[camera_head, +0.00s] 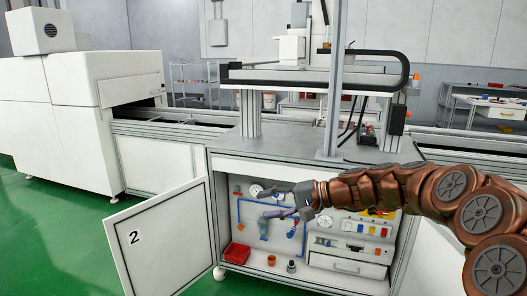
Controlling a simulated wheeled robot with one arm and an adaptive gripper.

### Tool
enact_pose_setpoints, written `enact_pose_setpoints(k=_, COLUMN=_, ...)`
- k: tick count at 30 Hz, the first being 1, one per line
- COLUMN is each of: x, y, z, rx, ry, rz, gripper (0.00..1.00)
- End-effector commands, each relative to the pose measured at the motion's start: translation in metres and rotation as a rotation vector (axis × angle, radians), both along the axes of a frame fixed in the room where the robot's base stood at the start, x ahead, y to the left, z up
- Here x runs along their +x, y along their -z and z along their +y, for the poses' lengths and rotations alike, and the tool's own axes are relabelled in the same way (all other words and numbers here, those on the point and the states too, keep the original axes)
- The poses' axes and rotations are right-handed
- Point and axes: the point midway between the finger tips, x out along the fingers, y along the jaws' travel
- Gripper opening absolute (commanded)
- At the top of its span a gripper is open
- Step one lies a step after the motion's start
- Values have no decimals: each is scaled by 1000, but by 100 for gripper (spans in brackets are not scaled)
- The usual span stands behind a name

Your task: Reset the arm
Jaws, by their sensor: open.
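My copper-coloured arm (430,190) reaches in from the right edge. My gripper (280,200) is at its end, fingers spread and pointing left. It is open, and I see nothing held between its fingers. In the picture it lies in front of the open cabinet (217,165) under the machine. How far it is from the cabinet's back panel, I cannot tell.
The cabinet door (160,245), marked 2, stands open at the left. Inside are a red bin (237,253), small cups (271,260), blue pipework (240,215) and a drawer unit (347,265). A conveyor (170,128) runs behind. Green floor (50,230) is free at left.

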Motion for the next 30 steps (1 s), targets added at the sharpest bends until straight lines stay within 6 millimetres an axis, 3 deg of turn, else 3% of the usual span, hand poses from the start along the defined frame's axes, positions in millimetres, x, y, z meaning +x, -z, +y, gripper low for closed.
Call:
enact_pose_setpoints(k=1, x=-22, y=-18, z=8, rx=-41, ry=-39, rz=-3, gripper=47)
enact_pose_setpoints(k=7, x=-103, y=-32, z=21, rx=-224, ry=-173, rz=9, gripper=47)
enact_pose_setpoints(k=14, x=-189, y=-39, z=8, rx=-457, ry=-290, rz=26, gripper=47)
enact_pose_setpoints(k=20, x=-257, y=-40, z=-25, rx=-669, ry=-360, rz=65, gripper=47)
enact_pose_setpoints(k=30, x=-359, y=-49, z=-113, rx=-1023, ry=-404, rz=164, gripper=47)
